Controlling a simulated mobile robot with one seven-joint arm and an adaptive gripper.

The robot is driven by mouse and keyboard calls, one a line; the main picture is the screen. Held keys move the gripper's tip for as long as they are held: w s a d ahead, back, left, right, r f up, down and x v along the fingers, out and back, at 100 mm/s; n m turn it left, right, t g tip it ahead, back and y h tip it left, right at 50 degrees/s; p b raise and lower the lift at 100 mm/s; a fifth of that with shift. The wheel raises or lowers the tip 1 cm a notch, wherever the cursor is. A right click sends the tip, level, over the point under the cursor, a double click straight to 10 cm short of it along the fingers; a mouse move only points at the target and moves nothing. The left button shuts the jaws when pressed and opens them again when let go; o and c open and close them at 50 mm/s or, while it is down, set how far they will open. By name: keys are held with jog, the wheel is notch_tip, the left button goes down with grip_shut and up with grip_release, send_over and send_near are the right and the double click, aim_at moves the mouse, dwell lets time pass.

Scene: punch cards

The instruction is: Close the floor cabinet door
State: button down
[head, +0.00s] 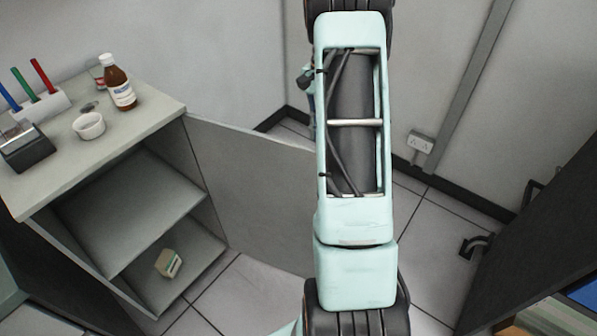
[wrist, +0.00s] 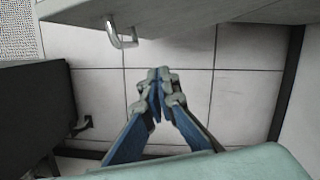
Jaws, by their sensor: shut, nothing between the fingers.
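The floor cabinet (head: 105,165) stands at the left in the head view, with its shelves exposed. Its grey door (head: 255,190) is wide open and reaches right until my arm hides its far end. In the wrist view the door (wrist: 215,12) crosses the top, with a metal handle (wrist: 123,38) at upper left. My gripper (wrist: 160,76) is shut and empty, over the tiled floor below the door edge in that picture. A clear gap shows between fingertips and handle. In the head view my arm hides most of the gripper.
On the cabinet top are a brown bottle (head: 119,84), a white cup (head: 89,125) and a pen holder (head: 41,104). A small box (head: 168,263) sits on the lower shelf. Dark furniture (head: 535,235) stands at the right. Tiled floor (head: 425,235) is open between.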

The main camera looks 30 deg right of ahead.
aim_at(305, 173)
jog(key=s+a+f, duration=0.1)
jog(key=a+f, duration=0.1)
jog(key=f, duration=0.1)
jog(key=s+a+f, duration=0.1)
jog(key=a+f, duration=0.1)
jog(key=f, duration=0.1)
jog(key=s+a+f+b, duration=0.1)
jog(key=s+a+f, duration=0.1)
jog(key=f, duration=0.1)
jog(key=shift+f, duration=0.4)
